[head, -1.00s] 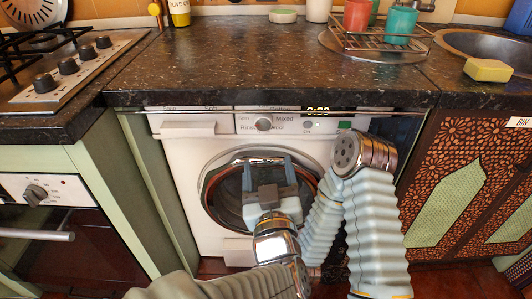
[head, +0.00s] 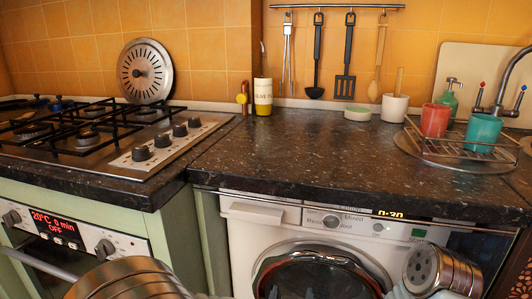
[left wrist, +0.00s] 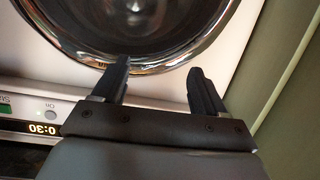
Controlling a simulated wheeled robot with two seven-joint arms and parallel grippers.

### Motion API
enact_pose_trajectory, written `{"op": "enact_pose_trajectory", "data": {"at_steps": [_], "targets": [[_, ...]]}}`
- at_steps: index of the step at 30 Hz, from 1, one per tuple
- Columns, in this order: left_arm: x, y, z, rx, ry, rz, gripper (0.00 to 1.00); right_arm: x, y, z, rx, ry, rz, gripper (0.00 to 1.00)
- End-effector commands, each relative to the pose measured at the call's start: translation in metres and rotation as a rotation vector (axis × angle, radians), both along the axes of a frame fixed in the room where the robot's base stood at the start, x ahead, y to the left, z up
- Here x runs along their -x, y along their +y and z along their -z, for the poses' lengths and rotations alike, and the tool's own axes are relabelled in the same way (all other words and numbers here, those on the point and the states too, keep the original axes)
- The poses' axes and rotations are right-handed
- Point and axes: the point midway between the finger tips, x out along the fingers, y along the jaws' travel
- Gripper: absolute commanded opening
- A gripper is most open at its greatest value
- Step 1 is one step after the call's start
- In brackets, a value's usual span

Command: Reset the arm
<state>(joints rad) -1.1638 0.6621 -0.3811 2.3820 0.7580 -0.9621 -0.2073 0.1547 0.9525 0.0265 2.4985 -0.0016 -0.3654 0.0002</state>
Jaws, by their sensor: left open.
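My left gripper (left wrist: 156,75) shows in the left wrist view with its two dark fingers apart and nothing between them. In the head view only the fingertips (head: 290,292) show at the bottom edge, before the dark door glass. Metal links of my two arms show at the bottom left and bottom right. My right gripper is not in view. The washing machine (head: 262,214) stands under the counter, its door apparently shut.
The dark stone counter (head: 310,150) overhangs the machine and is mostly clear. A gas hob (head: 85,150) and oven (head: 110,240) are at left. A wire rack (head: 462,150) holds a red cup (head: 435,120) and a teal cup (head: 483,133). Utensils hang on the wall.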

Motion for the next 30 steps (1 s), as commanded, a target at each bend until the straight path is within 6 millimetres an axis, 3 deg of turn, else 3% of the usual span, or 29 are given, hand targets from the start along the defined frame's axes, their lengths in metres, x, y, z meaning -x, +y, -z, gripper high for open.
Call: {"op": "enact_pose_trajectory", "data": {"at_steps": [1,3,7,12,15,18,22,30], "targets": [[-0.009,0.02,0.032,-0.023,0.084,-0.013,0.72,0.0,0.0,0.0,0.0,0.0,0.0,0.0],[-0.012,0.043,0.074,-0.04,0.205,-0.016,0.72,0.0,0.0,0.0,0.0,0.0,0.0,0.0],[-0.001,0.085,0.148,-0.046,0.439,-0.022,0.72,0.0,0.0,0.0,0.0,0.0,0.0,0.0],[0.041,0.134,0.228,0.006,0.749,-0.031,0.72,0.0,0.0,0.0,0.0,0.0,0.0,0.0],[0.076,0.154,0.263,0.064,0.919,-0.029,0.72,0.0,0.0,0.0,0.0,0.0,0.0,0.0],[0.108,0.166,0.285,0.128,1.057,-0.022,0.72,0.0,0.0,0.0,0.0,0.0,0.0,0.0],[0.138,0.172,0.299,0.2,1.174,-0.011,0.72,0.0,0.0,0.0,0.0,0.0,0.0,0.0],[0.155,0.174,0.304,0.241,1.235,0.001,0.72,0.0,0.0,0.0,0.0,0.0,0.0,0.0]]}}
